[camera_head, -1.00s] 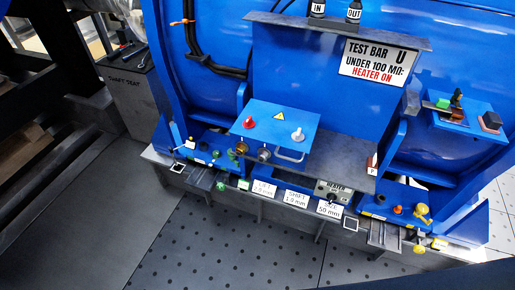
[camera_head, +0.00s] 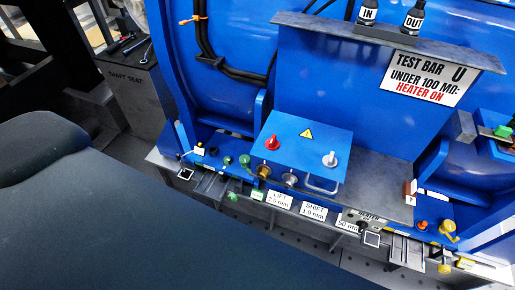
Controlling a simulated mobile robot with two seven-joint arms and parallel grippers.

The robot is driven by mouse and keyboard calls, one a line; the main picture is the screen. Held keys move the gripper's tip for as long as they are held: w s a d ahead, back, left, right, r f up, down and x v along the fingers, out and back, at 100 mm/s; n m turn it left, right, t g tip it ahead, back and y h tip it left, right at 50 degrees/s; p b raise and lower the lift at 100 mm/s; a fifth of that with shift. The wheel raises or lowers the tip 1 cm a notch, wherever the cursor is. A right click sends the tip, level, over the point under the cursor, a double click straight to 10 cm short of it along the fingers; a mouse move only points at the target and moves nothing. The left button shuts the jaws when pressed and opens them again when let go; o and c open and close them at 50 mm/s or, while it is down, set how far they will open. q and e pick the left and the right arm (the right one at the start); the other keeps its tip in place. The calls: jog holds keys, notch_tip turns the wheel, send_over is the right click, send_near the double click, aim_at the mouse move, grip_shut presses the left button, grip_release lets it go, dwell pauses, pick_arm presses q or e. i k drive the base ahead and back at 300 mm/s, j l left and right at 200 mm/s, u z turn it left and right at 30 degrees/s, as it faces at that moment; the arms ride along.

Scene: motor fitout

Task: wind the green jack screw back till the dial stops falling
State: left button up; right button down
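Several small green parts sit at the left end of the blue motor's foot ledge. One green knob (camera_head: 244,160) stands beside the blue box, with a darker green one (camera_head: 227,160) to its left. A green piece (camera_head: 257,195) and another green end (camera_head: 232,196) show lower, at the ledge's front edge. I cannot tell for sure which is the jack screw. No dial face can be read; a brass round part (camera_head: 264,171) sits by the box's left corner. Neither gripper is in view. A large dark link of my own arm covers the lower left.
The blue box (camera_head: 302,144) with red and white knobs and a front handle stands on the grey shelf (camera_head: 380,185). Labels LIFT (camera_head: 279,199) and SHIFT (camera_head: 313,210) hang along the front edge. An orange knob (camera_head: 422,225) and a yellow part (camera_head: 448,231) are at the right.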

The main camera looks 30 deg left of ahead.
aim_at(245, 160)
jog(key=i+j+z, duration=0.1)
jog(key=j, duration=0.2)
jog(key=i+j+z, duration=0.1)
jog(key=j, duration=0.2)
jog(key=i+j+z, duration=0.15)
jog(key=j, duration=0.15)
jog(key=i+j, duration=0.15)
jog(key=j, duration=0.2)
jog(key=i+j, duration=0.1)
jog(key=j, duration=0.3)
jog(key=i+j, duration=0.15)
jog(key=j, duration=0.2)
